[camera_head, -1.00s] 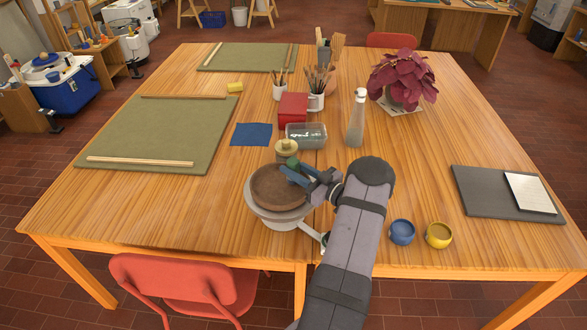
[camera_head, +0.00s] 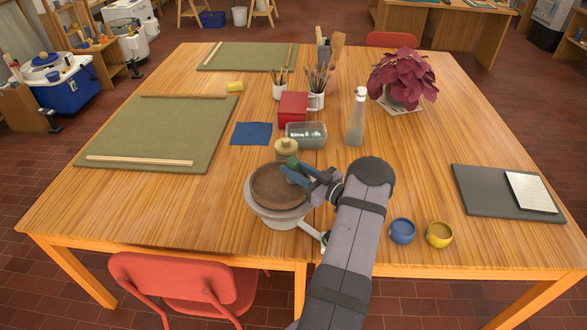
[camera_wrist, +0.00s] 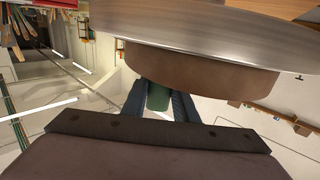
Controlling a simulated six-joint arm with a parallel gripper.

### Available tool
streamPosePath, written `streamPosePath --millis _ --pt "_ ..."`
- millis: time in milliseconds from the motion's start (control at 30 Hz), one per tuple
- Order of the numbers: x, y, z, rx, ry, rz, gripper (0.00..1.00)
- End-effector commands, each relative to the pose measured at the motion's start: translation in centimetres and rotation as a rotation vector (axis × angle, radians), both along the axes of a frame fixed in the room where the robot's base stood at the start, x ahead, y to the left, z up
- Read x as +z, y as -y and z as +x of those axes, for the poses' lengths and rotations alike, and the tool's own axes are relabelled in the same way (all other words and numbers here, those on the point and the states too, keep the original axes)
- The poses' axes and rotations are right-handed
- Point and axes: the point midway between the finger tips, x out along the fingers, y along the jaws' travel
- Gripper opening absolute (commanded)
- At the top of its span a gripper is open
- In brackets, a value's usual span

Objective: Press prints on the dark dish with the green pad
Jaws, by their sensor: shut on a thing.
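The dark brown dish (camera_head: 268,188) sits on a light grey turntable wheel (camera_head: 279,215) near the front middle of the table. My gripper (camera_head: 291,172) reaches in from the right, its blue fingers over the dish's far right rim. It is shut on the green pad (camera_head: 293,161), which shows between the fingertips. In the wrist view the pad (camera_wrist: 158,98) sits between the blue fingers, close beside the dish wall (camera_wrist: 195,75). I cannot tell whether it touches the dish. The dish's right rim is partly hidden by my gripper.
A beige lidded jar (camera_head: 286,148) stands just behind the dish. A glass tray (camera_head: 306,140), a red box (camera_head: 292,108) and a spray bottle (camera_head: 357,118) are further back. Blue (camera_head: 402,231) and yellow (camera_head: 439,234) bowls stand to the right. The table left of the wheel is clear.

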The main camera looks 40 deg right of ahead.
Motion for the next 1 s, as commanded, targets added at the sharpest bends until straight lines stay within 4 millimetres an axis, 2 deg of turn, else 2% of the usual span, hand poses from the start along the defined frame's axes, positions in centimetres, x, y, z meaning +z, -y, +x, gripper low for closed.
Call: streamPosePath --millis 267,1000 --pt "0.3 -0.1 -0.1 0.000 -0.005 0.002 0.04" --pt "5.7 0.0 0.0 0.000 -0.002 0.001 0.04"
